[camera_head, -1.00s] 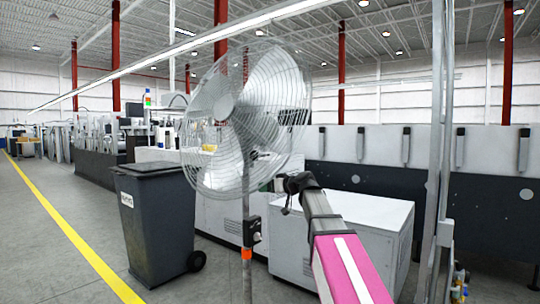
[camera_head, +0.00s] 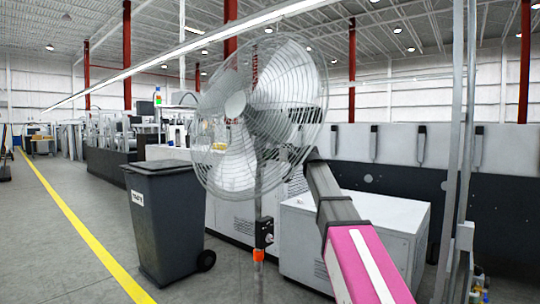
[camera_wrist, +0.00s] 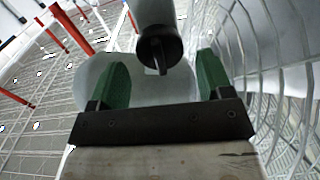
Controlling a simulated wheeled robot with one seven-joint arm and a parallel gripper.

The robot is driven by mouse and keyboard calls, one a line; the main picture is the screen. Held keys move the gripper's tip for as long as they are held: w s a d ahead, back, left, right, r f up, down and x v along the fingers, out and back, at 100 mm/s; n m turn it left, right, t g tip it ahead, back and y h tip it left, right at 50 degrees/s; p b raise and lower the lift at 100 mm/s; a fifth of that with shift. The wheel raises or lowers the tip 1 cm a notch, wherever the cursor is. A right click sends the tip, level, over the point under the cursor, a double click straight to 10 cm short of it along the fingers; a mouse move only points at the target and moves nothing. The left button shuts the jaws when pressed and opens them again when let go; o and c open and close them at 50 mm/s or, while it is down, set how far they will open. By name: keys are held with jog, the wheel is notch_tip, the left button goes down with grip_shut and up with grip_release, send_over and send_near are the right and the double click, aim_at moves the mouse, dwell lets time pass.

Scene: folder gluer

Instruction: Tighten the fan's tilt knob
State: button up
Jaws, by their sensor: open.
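The fan (camera_head: 235,104) stands upright on a thin pole, its round wire cage facing left in the head view. In the wrist view, a dark round knob (camera_wrist: 159,48) with a raised bar sits at the end of a pale cylindrical part. I take it for the tilt knob. My gripper (camera_wrist: 161,66) is open, with one green finger on each side of the knob's lower end and visible gaps between. A pale rounded housing (camera_wrist: 150,85) lies behind the fingers. In the head view, the end of my arm reaches behind the fan's cage, and the gripper and knob are hidden there.
The cage wires (camera_wrist: 275,80) run close along the right of my gripper. A grey bin (camera_head: 165,215) stands left of the fan pole. A white cabinet (camera_head: 300,240) stands behind my arm. A metal post (camera_head: 458,170) rises at right. The floor at left is clear.

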jog(key=shift+x, duration=1.25)
jog(key=c, duration=0.9)
jog(key=shift+m, duration=0.4)
jog(key=m, duration=0.4)
jog(key=shift+w+d+m, duration=0.1)
jog(key=shift+m, duration=0.3)
jog(key=m, duration=0.5)
jog(key=shift+w+d+f, duration=0.1)
jog(key=shift+f, duration=0.05)
